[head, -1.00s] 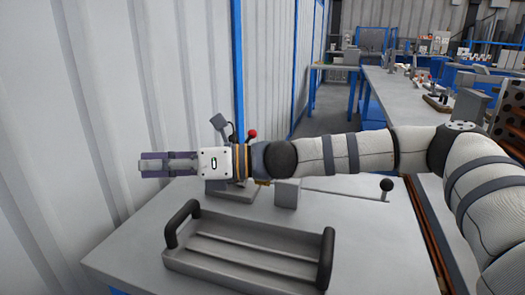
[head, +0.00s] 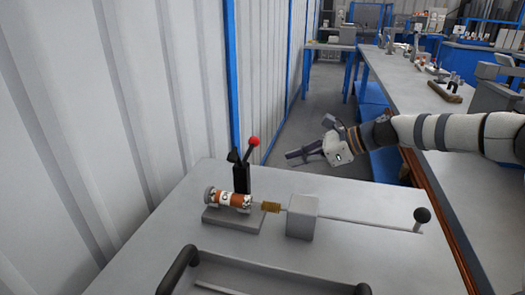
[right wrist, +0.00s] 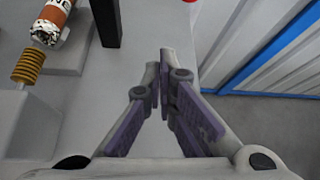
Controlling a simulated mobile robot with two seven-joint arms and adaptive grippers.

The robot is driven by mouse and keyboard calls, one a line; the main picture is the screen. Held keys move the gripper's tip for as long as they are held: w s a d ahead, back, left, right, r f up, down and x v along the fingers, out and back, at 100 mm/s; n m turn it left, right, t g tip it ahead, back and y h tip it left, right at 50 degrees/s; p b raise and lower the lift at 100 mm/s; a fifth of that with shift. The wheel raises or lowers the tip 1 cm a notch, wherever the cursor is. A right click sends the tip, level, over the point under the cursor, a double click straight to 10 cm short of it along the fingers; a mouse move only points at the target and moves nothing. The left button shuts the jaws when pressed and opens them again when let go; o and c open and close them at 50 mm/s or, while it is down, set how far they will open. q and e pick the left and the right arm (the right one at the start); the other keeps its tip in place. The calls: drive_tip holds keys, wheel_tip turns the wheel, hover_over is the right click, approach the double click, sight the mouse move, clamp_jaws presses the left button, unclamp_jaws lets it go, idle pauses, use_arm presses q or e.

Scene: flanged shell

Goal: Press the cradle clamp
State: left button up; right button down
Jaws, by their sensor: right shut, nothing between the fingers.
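The cradle clamp (head: 240,178) is a black upright with a lever that ends in a red ball (head: 254,141). It stands at the back of a grey cradle base (head: 226,220). An orange-brown cylinder with a white lettered band (head: 229,198), apparently the shell, lies in the cradle; its near end also shows in the right wrist view (right wrist: 50,25). My right gripper (head: 291,156) is shut and empty, to the right of the red ball and apart from it. The right wrist view shows its fingertips (right wrist: 163,55) together, with the black upright to their left. My left gripper is not visible.
A brass spring (head: 271,207) and grey block (head: 302,217) sit right of the cradle. A long rod runs right to a black knob (head: 422,215). A grey tray with black handles (head: 178,270) is in front. A corrugated wall (head: 120,100) stands at left.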

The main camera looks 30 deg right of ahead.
sight(264, 181)
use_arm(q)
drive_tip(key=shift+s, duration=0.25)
use_arm(e)
drive_tip(key=shift+s+a, duration=0.1)
drive_tip(key=shift+s, duration=0.1)
